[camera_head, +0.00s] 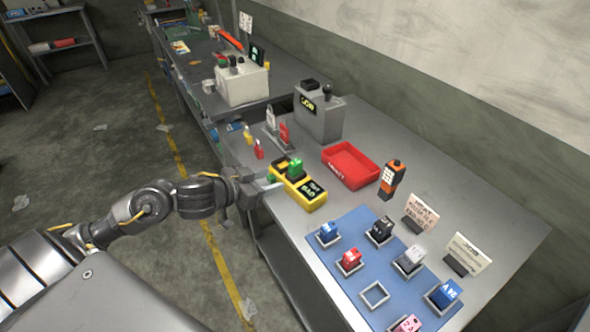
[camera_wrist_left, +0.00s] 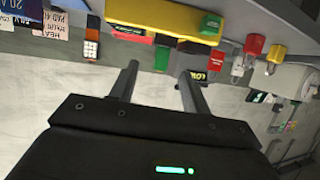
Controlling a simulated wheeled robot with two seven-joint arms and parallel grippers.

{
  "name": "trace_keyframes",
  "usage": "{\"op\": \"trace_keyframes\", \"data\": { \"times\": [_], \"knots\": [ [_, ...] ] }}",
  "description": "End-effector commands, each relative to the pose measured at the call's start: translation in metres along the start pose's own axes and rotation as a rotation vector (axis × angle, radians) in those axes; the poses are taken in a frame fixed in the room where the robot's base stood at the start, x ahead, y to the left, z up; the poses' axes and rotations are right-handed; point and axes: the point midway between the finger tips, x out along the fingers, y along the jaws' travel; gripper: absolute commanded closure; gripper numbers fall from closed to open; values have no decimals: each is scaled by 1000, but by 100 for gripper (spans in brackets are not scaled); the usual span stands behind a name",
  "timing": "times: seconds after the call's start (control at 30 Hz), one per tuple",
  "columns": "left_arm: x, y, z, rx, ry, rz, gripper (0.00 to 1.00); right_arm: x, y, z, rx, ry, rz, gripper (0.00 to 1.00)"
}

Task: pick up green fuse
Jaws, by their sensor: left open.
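The green fuse (camera_head: 295,167) stands upright on top of the yellow-and-black tester box (camera_head: 312,203), whose dark display carries green lettering. My left gripper (camera_head: 268,187) is at the table's left edge, close beside the tester box and left of the fuse. My right gripper is out of sight.
A red tray (camera_head: 350,164) and an orange handheld meter (camera_head: 392,178) stand right of the tester. A blue mat (camera_head: 352,235) with several coloured fuses lies in front. Red and yellow padlocks (camera_head: 258,149) and a grey machine (camera_head: 322,116) are behind. Bare table shows between mat and tray.

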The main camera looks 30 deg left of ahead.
Motion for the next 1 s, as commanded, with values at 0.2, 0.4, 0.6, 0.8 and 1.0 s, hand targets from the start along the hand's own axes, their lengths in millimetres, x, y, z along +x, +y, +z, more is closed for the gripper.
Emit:
{"op": "trace_keyframes", "data": {
  "times": [0.2, 0.4, 0.6, 0.8, 1.0],
  "knots": [
    [-3, -7, -20, -2, 13, 54, 53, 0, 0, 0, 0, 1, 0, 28],
    [7, -7, -22, -9, 17, 56, 53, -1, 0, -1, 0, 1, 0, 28],
    [38, -5, -23, -9, 17, 56, 53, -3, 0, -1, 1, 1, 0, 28],
    [53, -4, -22, -6, 14, 56, 53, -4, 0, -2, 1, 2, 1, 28],
    [62, -5, -24, -7, 14, 56, 53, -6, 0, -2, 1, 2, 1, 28]
  ]
}}
